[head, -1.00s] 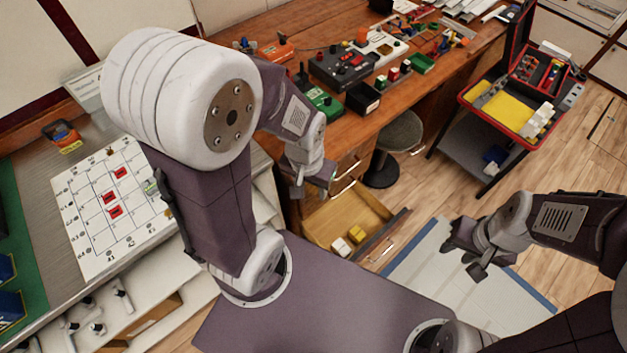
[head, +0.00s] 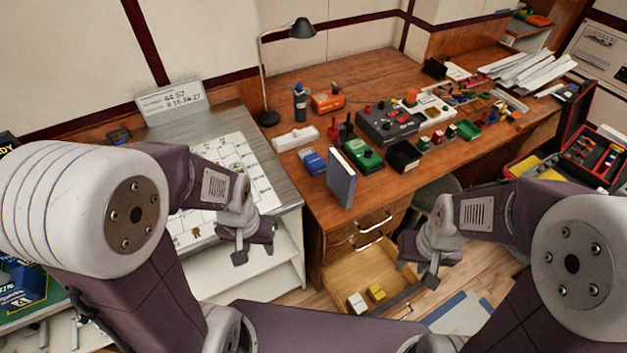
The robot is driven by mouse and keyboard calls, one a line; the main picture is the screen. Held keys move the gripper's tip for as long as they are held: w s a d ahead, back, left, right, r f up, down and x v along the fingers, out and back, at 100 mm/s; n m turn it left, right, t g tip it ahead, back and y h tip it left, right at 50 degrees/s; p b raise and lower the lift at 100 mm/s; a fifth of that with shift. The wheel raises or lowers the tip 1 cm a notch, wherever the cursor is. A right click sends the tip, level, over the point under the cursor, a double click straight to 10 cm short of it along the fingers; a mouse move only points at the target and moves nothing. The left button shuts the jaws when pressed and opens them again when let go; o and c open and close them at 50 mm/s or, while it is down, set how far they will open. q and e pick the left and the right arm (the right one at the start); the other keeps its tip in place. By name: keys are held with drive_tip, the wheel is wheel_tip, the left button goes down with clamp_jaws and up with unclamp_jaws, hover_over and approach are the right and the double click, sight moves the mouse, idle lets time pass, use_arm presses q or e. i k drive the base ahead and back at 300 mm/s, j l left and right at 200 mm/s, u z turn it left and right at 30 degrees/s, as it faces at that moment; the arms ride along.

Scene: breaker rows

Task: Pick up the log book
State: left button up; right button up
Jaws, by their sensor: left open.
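A blue-grey book (head: 341,179), which looks like the log book, stands upright near the front edge of the wooden desk in the head view. Its cover and a pale page edge show. My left gripper (head: 255,250) is open and empty, left of the book and lower in the picture, in front of the metal-topped counter. My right gripper (head: 422,272) is to the right of the book and lower, by the open drawer. It holds nothing that I can see, and its finger gap is unclear.
The open drawer (head: 345,275) juts out below the book, with small white and yellow blocks inside. A blue box (head: 313,162), a green device (head: 364,156) and a black bin (head: 404,157) stand close to the book. A lamp (head: 268,118) stands at the back left.

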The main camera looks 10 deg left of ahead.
sight(341, 178)
drive_tip(key=k+l+u, duration=0.35)
drive_tip(key=k+l, duration=0.6)
drive_tip(key=l+u, duration=0.35)
drive_tip(key=l, duration=1.5)
drive_tip(key=i+l+u, duration=0.2)
drive_tip(key=i+l, duration=0.3)
drive_tip(key=i+l+u, duration=0.2)
drive_tip(key=i+l, duration=0.25)
drive_tip(key=l, duration=0.25)
